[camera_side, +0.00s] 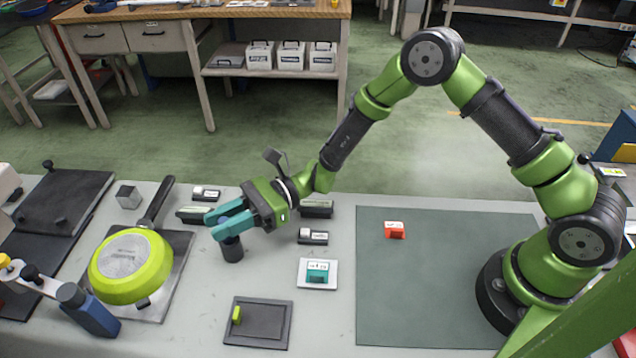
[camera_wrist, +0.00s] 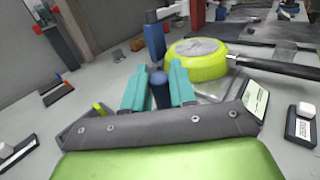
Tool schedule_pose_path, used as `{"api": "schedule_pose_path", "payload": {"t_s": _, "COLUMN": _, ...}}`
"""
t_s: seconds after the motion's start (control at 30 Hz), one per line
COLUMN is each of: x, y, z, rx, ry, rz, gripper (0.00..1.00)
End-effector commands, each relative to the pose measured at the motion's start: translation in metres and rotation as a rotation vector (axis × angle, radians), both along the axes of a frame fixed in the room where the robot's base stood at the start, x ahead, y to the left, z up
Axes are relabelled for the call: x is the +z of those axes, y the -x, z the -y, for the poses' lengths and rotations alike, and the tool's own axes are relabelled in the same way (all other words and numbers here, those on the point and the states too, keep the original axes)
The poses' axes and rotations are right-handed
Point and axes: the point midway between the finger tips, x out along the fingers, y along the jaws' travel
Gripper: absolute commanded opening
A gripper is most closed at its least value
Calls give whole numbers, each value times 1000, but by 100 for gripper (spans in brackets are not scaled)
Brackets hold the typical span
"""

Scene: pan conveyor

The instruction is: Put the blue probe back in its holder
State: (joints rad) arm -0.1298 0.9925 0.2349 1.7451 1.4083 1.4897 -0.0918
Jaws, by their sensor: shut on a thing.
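The blue probe (camera_wrist: 160,91) is upright between the two teal fingers of my gripper (camera_wrist: 158,88) in the wrist view. My gripper is shut on it. In the side view my gripper (camera_side: 231,221) is left of centre, low over the table, and the fingers hide most of the probe. A short dark cylinder (camera_side: 232,250), which looks like the holder, stands directly beneath the fingers. I cannot tell whether the probe's lower end is inside it or just above it.
A lime-green pan (camera_side: 131,266) lies upside down on a plate to the left. A blue post fixture (camera_side: 88,308) stands at front left. A dark tray (camera_side: 258,322) is in front, and a teal block on a white plate (camera_side: 317,281) to the right. The green mat (camera_side: 440,290) is mostly clear.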

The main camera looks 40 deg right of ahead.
Motion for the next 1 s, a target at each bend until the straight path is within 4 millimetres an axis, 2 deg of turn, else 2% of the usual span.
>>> {"api": "schedule_pose_path", "payload": {"t_s": 0.57, "x": -14, "y": 0, "z": 0, "rx": 0, "ry": -1, "rz": -1, "gripper": 0}}
{"api": "schedule_pose_path", "payload": {"t_s": 0.6, "x": -14, "y": 0, "z": 0, "rx": 0, "ry": -1, "rz": 0, "gripper": 29}}
{"api": "schedule_pose_path", "payload": {"t_s": 0.77, "x": -14, "y": 0, "z": 0, "rx": 0, "ry": -1, "rz": 0, "gripper": 53}}
{"api": "schedule_pose_path", "payload": {"t_s": 1.0, "x": -14, "y": 0, "z": 0, "rx": 0, "ry": 0, "rz": 0, "gripper": 55}}
